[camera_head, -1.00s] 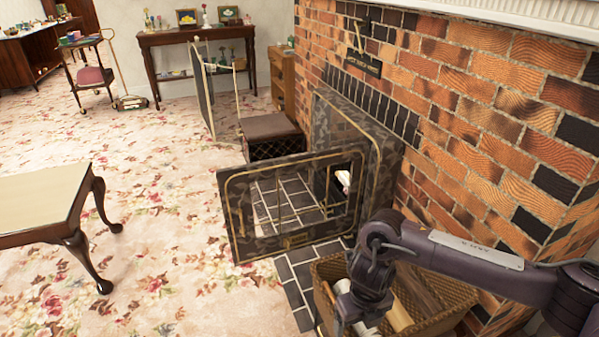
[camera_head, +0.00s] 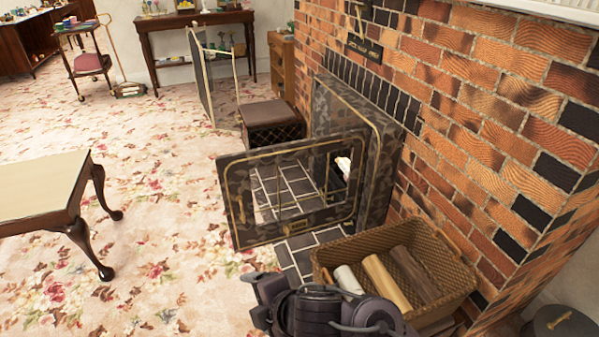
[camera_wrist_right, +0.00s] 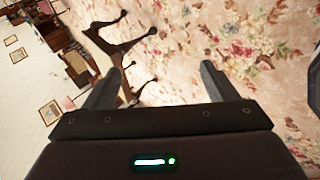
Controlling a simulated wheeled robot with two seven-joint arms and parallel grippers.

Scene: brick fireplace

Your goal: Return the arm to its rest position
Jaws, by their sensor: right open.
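My right arm (camera_head: 330,312) is folded low at the bottom edge of the head view, in front of the basket. Its gripper (camera_head: 258,294) points left over the carpet and is partly cut off or hidden by the arm. In the right wrist view, the two fingers of the gripper (camera_wrist_right: 160,82) stand wide apart with nothing between them; carpet and table legs show beyond. My left gripper is not in view.
A wicker basket (camera_head: 455,277) holding several logs stands beside the brick wall (camera_head: 470,110). The fireplace door (camera_head: 237,205) stands open over dark tiles. A low table (camera_head: 40,180) is at the left. Carpet between table and fireplace is clear.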

